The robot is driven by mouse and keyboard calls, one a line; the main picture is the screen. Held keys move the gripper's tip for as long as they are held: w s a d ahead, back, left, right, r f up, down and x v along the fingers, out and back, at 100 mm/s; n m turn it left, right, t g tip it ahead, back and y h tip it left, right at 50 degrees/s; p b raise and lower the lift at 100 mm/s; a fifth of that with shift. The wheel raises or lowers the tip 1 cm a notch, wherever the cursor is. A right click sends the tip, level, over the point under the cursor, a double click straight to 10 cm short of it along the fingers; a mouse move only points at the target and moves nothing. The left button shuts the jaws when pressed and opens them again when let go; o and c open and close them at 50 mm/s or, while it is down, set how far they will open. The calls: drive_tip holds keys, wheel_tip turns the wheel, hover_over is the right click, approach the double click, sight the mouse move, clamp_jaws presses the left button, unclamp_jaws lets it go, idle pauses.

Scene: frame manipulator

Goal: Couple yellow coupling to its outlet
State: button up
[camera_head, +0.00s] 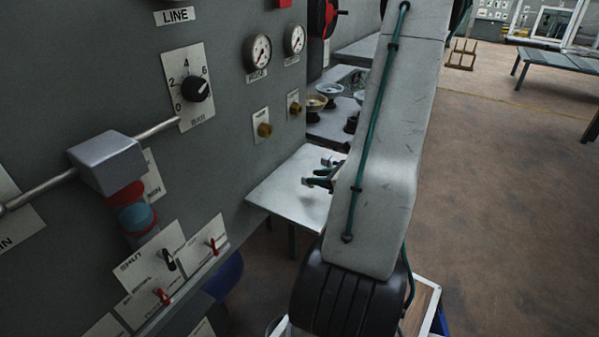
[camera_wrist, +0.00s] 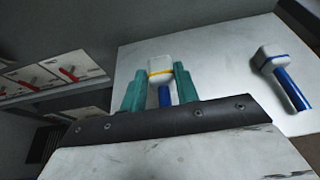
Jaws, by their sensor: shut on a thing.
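The yellow coupling (camera_wrist: 160,68), a white block with a yellow band and a blue stem, is between the teal fingers of my gripper (camera_wrist: 158,88) in the wrist view. The fingers are shut on it. In the head view my gripper (camera_head: 319,181) is over the pale side table, partly behind my arm, and the coupling is hard to make out there. Two brass outlets (camera_head: 264,130) (camera_head: 296,109) stick out of the grey panel on white plates. Their labels are too small to read, so I cannot tell which is the yellow one. The gripper is apart from both.
A second coupling with a blue band (camera_wrist: 282,80) lies on the pale table (camera_wrist: 225,62), right of my gripper. The grey panel (camera_head: 225,115) carries gauges (camera_head: 258,50), a dial (camera_head: 196,88) and red-handled switches (camera_head: 162,297).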

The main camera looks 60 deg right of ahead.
drive_tip(key=shift+s+d+r, duration=0.1)
drive_tip(key=shift+s, duration=1.1)
drive_tip(key=shift+s+d+r, duration=0.1)
drive_tip(key=shift+s, duration=1.05)
drive_tip(key=shift+w+a+r, duration=0.15)
drive_tip(key=shift+w, duration=0.05)
drive_tip(key=w+r, duration=0.9)
drive_tip(key=r, duration=0.3)
drive_tip(key=shift+a, duration=0.15)
drive_tip(key=shift+w, duration=0.1)
drive_tip(key=shift+w, duration=0.1)
drive_tip(key=shift+w+a, duration=0.2)
drive_tip(key=shift+w, duration=2.6)
drive_tip(key=shift+w+a, duration=0.1)
drive_tip(key=shift+w, duration=0.45)
